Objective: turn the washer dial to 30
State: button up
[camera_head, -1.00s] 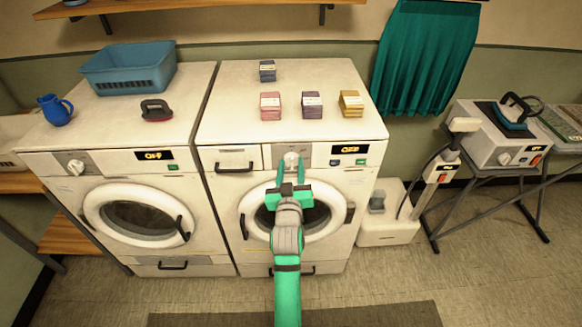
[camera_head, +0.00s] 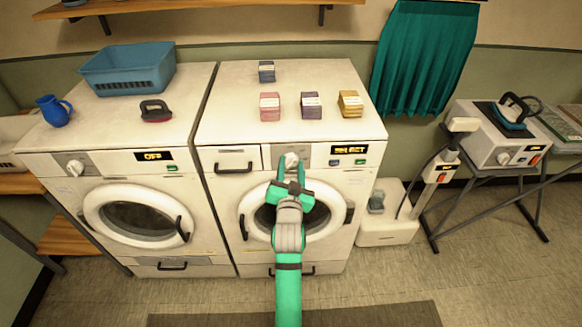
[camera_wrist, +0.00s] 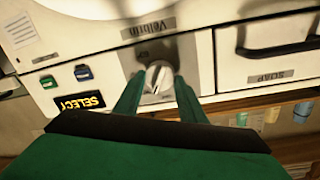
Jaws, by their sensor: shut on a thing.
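The washer dial (camera_head: 290,161) is a white knob on a grey panel at the front of the right-hand washer (camera_head: 214,135). My green gripper (camera_head: 286,166) reaches up to it and is shut on the dial. In the wrist view the dial (camera_wrist: 158,78) sits between the two green fingertips, with its grip ridge tilted. The washer's display (camera_head: 349,149) reads "SELECT"; it also shows upside down in the wrist view (camera_wrist: 80,102).
The left washer (camera_head: 110,172) has its own dial (camera_head: 75,168) and a display reading "OFF". Small stacked packs (camera_head: 311,105) stand on the right washer's top. A soap drawer (camera_head: 231,160) is left of the dial. A white appliance with a hose stands at right.

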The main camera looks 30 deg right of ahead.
jog(key=shift+d+m, duration=0.15)
jog(key=shift+m, duration=1.35)
jog(key=shift+s, duration=0.1)
jog(key=o, duration=1.1)
jog(key=shift+c, duration=0.2)
jog(key=v, duration=1)
jog(key=shift+s+a, duration=0.2)
jog(key=shift+s, duration=0.15)
jog(key=shift+r, duration=0.1)
